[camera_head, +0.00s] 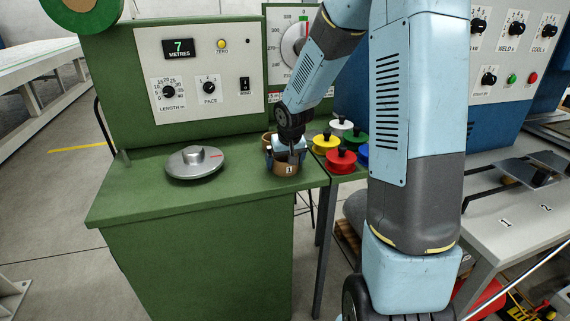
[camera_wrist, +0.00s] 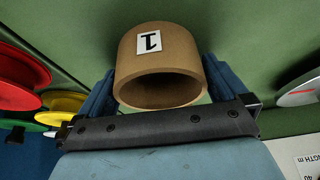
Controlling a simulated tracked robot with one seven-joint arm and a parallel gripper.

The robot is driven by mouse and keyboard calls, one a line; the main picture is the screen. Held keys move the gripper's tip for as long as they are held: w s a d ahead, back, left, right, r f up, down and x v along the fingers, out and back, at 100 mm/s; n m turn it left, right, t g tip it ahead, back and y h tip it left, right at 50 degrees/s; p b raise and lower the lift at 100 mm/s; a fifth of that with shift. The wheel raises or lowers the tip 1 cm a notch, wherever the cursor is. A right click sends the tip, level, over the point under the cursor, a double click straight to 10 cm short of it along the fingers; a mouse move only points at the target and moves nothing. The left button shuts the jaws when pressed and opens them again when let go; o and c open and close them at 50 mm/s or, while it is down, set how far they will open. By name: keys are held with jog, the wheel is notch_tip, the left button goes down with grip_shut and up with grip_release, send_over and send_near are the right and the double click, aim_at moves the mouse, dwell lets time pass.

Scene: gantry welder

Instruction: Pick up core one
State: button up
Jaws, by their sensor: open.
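Core one is a short brown tube (camera_head: 283,170) with a white label reading 1. It stands on the green bench top near its right edge. In the wrist view the core (camera_wrist: 183,50) fills the middle, its open end facing the camera. My gripper (camera_head: 285,157) is over the core from above. In the wrist view my gripper (camera_wrist: 158,85) has its two blue fingers on either side of the tube. The jaws are open. Whether either finger touches the wall cannot be told. In the head view the gripper hides the core's top.
Another brown ring (camera_head: 266,139) shows partly behind my gripper. A grey turntable disc (camera_head: 194,162) lies to the left on the bench. Red (camera_head: 340,162), yellow (camera_head: 325,142) and other spools stand close on the right. The green control panel (camera_head: 199,75) rises behind. The bench's front left is clear.

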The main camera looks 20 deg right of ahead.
jog(key=shift+c, duration=0.4)
jog(key=c, duration=0.7)
jog(key=shift+o, duration=0.2)
